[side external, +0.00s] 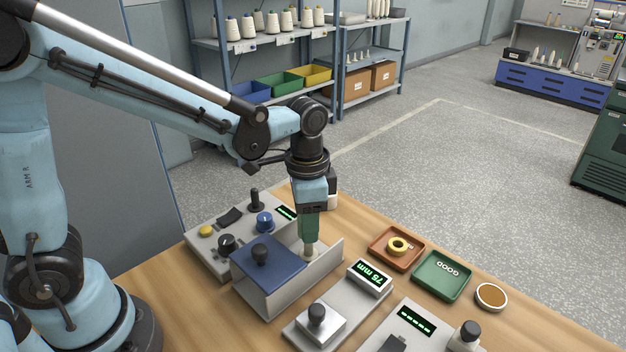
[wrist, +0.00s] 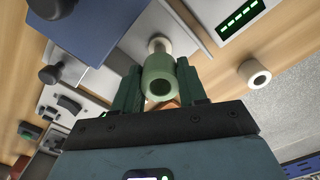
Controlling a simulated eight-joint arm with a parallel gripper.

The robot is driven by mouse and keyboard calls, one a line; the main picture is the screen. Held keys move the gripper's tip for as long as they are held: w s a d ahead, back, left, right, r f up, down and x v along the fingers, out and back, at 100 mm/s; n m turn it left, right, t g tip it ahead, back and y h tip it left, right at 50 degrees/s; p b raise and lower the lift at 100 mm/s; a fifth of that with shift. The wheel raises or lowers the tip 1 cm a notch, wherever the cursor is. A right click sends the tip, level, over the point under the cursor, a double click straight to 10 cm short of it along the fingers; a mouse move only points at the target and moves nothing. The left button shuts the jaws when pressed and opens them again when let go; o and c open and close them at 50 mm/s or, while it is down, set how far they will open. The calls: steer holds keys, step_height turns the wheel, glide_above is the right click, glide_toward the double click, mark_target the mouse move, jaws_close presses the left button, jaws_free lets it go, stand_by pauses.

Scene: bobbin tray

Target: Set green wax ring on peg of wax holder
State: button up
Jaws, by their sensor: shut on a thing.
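My gripper (side external: 309,238) points straight down over the tray-like metal holder with a blue lid (side external: 262,268). In the wrist view, its dark green fingers (wrist: 160,88) are shut on the pale green wax ring (wrist: 159,72), a thick hollow piece whose dark hole faces the camera. A cream peg-like part (wrist: 158,44) shows just beyond the ring, in line with it. In the side view, a pale part (side external: 311,250) shows right below the fingertips, inside the holder's open side. I cannot tell whether the ring touches the peg or is around it.
A control box with knobs (side external: 207,247) stands left of the holder. A white hollow cylinder (wrist: 254,74) stands nearby.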

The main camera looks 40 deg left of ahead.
steer(key=shift+f, duration=0.25)
steer(key=shift+f, duration=0.35)
steer(key=shift+f, duration=2)
steer(key=o, duration=1.1)
step_height(320, 180, up, 12)
steer(key=s+a+n+t, duration=0.6)
steer(key=a+n+t, duration=0.1)
steer(key=shift+s+a+f, duration=0.2)
steer(key=shift+a, duration=0.05)
